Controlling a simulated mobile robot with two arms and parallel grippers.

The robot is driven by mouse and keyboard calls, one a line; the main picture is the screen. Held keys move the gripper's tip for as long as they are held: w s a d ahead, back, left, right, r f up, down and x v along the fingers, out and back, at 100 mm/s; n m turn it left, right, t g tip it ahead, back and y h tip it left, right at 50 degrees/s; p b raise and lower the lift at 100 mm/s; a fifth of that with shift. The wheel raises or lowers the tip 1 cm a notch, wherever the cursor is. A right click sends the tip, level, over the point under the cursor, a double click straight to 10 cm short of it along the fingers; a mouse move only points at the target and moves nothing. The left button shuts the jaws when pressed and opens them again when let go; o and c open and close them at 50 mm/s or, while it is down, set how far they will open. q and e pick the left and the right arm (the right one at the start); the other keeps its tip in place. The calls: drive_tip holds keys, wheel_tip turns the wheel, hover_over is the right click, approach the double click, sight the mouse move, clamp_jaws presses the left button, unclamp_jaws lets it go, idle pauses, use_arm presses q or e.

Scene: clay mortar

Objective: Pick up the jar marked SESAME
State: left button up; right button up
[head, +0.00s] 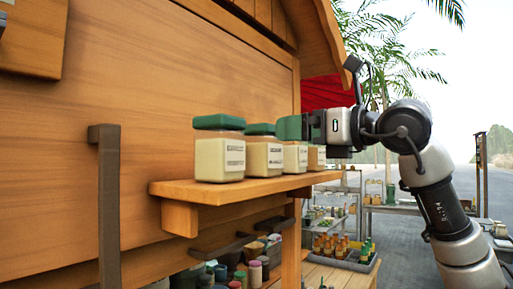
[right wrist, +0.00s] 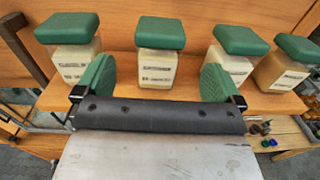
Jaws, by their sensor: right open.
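Several square jars with green lids and pale contents stand in a row on a wooden shelf (head: 177,189). In the head view I see the nearest jar (head: 220,158), a second jar (head: 263,158) and a third jar (head: 294,158). Their labels are too small to read, so I cannot tell which is SESAME. My right gripper (head: 288,128) is open, its green fingers at lid height by the row. In the right wrist view, the second jar from the left (right wrist: 160,66) appears between its fingers, beyond the tips. I see no contact. My left gripper is not in view.
The wooden wall stands close behind the shelf. A dark handle-like bar (head: 108,200) is at left. Below the shelf are small jars (head: 255,272), and farther right a tray of bottles (head: 340,250). Neighbouring jars stand close on both sides, with small gaps.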

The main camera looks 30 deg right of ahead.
sight(266, 134)
drive_tip(key=x, duration=0.2)
drive_tip(key=shift+w+a+r+p, duration=0.1)
drive_tip(key=shift+w+a+p, duration=0.05)
drive_tip(key=shift+w+p, duration=0.15)
drive_tip(key=p+x, duration=0.3)
drive_tip(key=x, duration=0.1)
drive_tip(key=shift+w+a, duration=0.1)
drive_tip(key=shift+w, duration=0.45)
drive_tip(key=shift+w+a+f, duration=0.1)
drive_tip(key=shift+w+f, duration=0.05)
drive_tip(key=shift+f, duration=0.1)
drive_tip(key=shift+c, duration=0.3)
drive_tip(key=c, duration=0.5)
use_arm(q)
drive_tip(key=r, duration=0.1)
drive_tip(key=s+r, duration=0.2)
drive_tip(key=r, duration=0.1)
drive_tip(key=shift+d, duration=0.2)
use_arm(e)
drive_tip(key=c, duration=0.6)
drive_tip(key=shift+r, duration=0.15)
